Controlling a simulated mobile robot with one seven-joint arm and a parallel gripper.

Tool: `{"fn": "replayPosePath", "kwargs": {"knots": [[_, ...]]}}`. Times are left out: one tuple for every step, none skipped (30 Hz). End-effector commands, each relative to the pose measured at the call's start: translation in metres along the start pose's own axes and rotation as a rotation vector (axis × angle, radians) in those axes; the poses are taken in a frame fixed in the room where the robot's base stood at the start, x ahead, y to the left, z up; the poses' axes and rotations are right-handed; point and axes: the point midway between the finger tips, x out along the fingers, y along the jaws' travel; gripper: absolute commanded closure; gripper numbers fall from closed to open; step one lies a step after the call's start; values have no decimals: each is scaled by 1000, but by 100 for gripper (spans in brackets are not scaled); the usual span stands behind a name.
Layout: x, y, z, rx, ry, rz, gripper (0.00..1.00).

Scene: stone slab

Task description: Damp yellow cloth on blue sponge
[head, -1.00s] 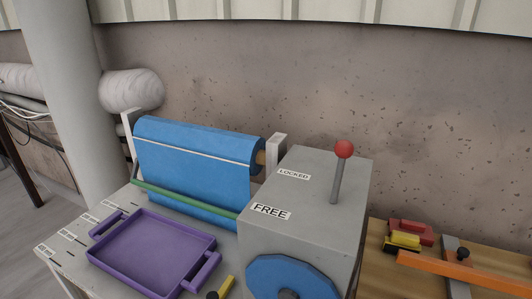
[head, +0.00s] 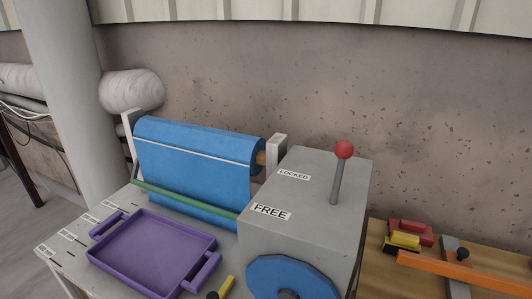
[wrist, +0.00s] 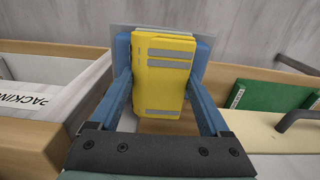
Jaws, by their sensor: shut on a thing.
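In the wrist view my gripper (wrist: 163,58) has two blue fingers, one on each side of a yellow folded piece with grey bands (wrist: 160,98), which looks like the yellow cloth. The fingers are shut on it, and it fills the gap between them. A pale grey plate edge shows behind the fingertips. I cannot make out a blue sponge in either view. My gripper is not in the head view.
Wrist view: a wooden-edged tray with a "PACKIN" label (wrist: 30,100) is left; a green block (wrist: 268,105) is right. Head view: a blue roll (head: 195,150), purple tray (head: 150,250), grey box (head: 300,210) with red-knobbed lever (head: 343,150), and orange bar (head: 465,272).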

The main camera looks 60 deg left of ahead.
Motion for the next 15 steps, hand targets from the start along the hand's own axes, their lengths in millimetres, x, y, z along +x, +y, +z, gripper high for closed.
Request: {"fn": "replayPosePath", "kwargs": {"knots": [[2,0,1,0,-1,0,64],[2,0,1,0,-1,0,64],[2,0,1,0,-2,0,64],[2,0,1,0,-2,0,64],[2,0,1,0,-2,0,64],[2,0,1,0,-2,0,64],[1,0,1,0,-2,0,64],[0,0,1,0,-2,0,64],[-1,0,2,0,-2,0,64],[-3,0,2,1,-3,0,64],[-5,0,2,1,-3,0,64],[-8,0,1,1,-2,0,64],[-10,0,1,1,-2,0,64],[-13,0,1,1,-2,0,64],[-17,0,1,1,-2,0,64]]}}
